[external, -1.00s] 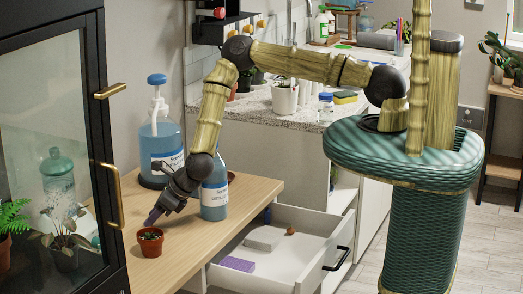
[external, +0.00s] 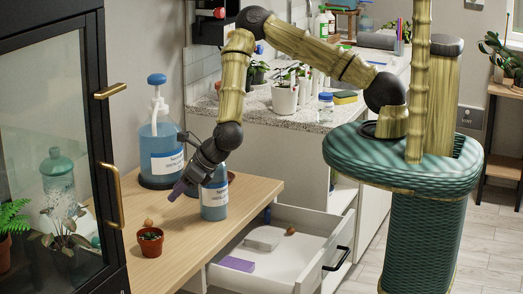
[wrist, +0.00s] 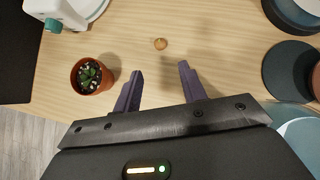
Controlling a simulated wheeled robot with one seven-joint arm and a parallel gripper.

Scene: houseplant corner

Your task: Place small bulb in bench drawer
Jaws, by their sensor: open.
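A small brown bulb (external: 148,222) lies on the wooden bench (external: 190,240), just behind a small terracotta pot. In the wrist view the bulb (wrist: 160,44) lies beyond my fingertips, roughly in line with the gap between them. My gripper (external: 181,190) is open and empty, raised above the bench to the right of the bulb; its purple fingers (wrist: 158,72) stand apart in the wrist view. The bench drawer (external: 275,262) is pulled open. It holds a brown round bulb-like thing (external: 291,232), a pale box (external: 265,238) and a purple block (external: 237,264).
The terracotta pot with a small plant (external: 150,242) stands close to the bulb. A blue pump bottle (external: 161,145) and a blue bottle (external: 214,195) stand at the back of the bench. A glass cabinet (external: 60,130) stands at the left. The drawer's front part has bare floor.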

